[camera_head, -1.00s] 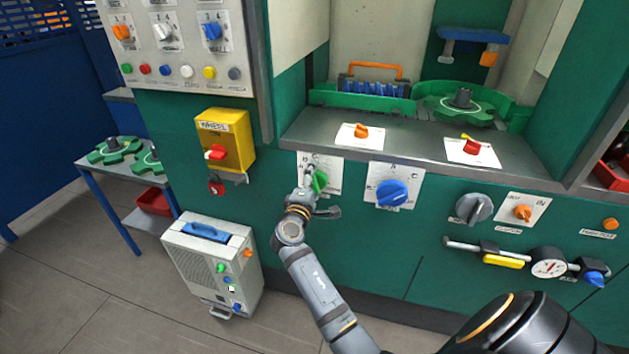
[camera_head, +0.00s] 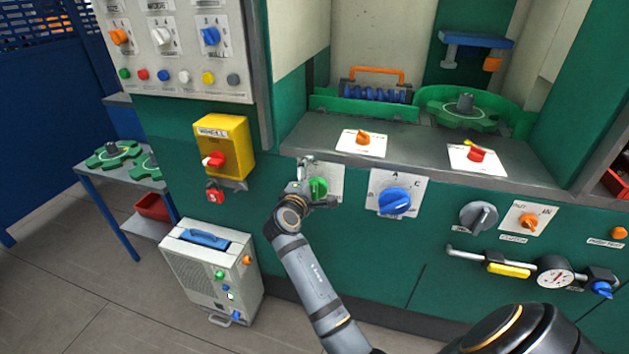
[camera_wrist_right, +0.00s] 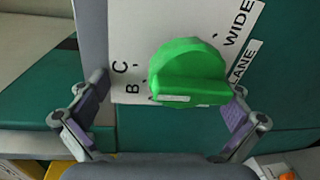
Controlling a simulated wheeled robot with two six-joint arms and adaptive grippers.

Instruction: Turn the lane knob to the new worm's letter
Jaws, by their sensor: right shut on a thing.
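The green lane knob (camera_head: 319,187) sits on a white plate on the green machine front. In the right wrist view the knob (camera_wrist_right: 188,65) has a raised bar, with its left end near the letter B. The letter C is above B, and the labels WIDE and LANE are at the right. My left gripper is out of view.
A blue knob (camera_head: 395,201) on a lettered plate is right of the green knob. A yellow switch box (camera_head: 228,140) is to the left. A grey ledge (camera_head: 420,160) with orange and red knobs juts out above. A grey cabinet (camera_head: 205,270) stands on the floor.

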